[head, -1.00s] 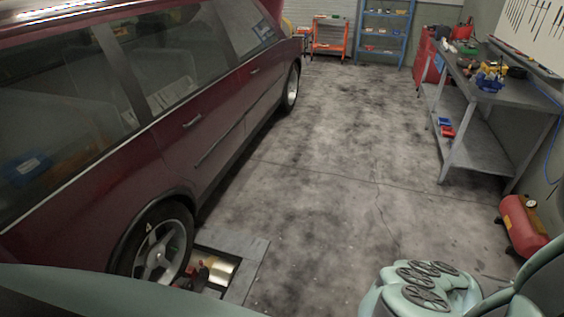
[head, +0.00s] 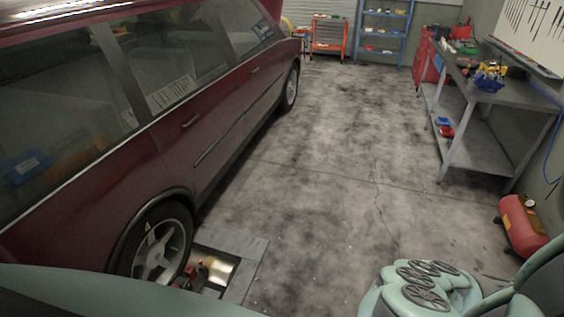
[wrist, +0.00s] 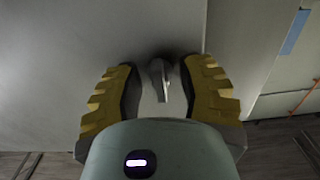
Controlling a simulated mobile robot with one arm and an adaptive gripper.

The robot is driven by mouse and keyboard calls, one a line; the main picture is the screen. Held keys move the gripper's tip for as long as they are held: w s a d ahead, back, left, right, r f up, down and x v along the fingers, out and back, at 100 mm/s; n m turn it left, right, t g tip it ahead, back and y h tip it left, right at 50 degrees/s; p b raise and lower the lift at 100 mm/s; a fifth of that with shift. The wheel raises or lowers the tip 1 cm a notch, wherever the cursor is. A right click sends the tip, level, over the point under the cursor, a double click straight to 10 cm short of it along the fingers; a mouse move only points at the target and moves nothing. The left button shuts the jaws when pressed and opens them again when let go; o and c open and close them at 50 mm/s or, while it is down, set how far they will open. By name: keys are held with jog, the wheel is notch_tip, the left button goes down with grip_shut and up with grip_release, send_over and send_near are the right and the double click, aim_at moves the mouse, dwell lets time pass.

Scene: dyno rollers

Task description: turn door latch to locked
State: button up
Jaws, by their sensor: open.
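In the wrist view, the door latch (wrist: 158,72) is a small grey metal lever on a pale grey door (wrist: 60,60). My gripper (wrist: 160,90) is open, with one yellow ridged finger on each side of the latch. The head view shows neither the latch nor the gripper.
In the head view, a dark red car (head: 150,130) stands at left with its wheel by floor rollers (head: 215,270). A workbench (head: 490,95) and a red air compressor (head: 522,224) stand at right. The floor between is clear. The door's edge shows right of the latch in the wrist view.

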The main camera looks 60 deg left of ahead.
jog(key=v, duration=1.2)
dwell(0.4)
